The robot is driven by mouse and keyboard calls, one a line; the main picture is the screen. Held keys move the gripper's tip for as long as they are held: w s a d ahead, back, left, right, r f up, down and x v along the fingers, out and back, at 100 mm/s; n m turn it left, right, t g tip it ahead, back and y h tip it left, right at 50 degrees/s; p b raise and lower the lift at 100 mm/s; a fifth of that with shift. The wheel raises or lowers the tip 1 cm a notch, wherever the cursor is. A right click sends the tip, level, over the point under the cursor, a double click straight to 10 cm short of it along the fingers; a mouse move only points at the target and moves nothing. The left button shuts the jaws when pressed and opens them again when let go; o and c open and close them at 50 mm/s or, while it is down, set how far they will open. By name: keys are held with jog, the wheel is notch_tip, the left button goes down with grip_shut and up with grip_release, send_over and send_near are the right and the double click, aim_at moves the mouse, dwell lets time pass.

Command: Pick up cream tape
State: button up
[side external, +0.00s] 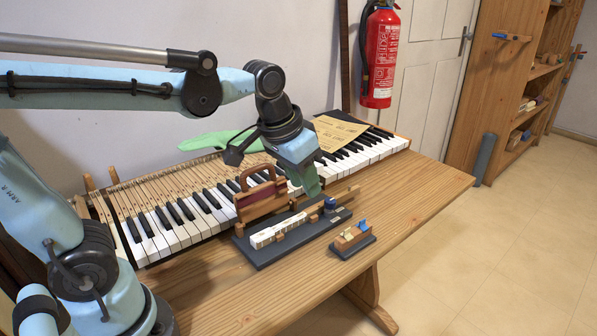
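I cannot pick out a cream tape for certain. A small wooden block on a dark base (352,239) carries small blue and pale pieces, too small to tell apart. My gripper (311,187) points down over the keyboard's front edge, close behind the dark jig (262,255) and to the right of a brown wooden rack with a handle (260,200). Its green tip shows, but the gap between its fingers is hidden, so I cannot see whether it is open or holds anything.
A piano keyboard (160,240) lies along the back of the wooden table, with bare key levers at left. A pale wooden key piece (275,232) lies on the jig. A tan sheet (337,132) rests on the keys. The table's right end (425,190) is clear.

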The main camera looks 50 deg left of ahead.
aim_at(347, 233)
jog(key=w+d+f+g, duration=0.1)
jog(key=w+d+g, duration=0.3)
jog(key=w, duration=0.5)
jog(key=f, duration=1.2)
jog(key=shift+s+a+f, duration=0.1)
jog(key=shift+a+f, duration=0.15)
jog(key=shift+a, duration=0.05)
grip_shut()
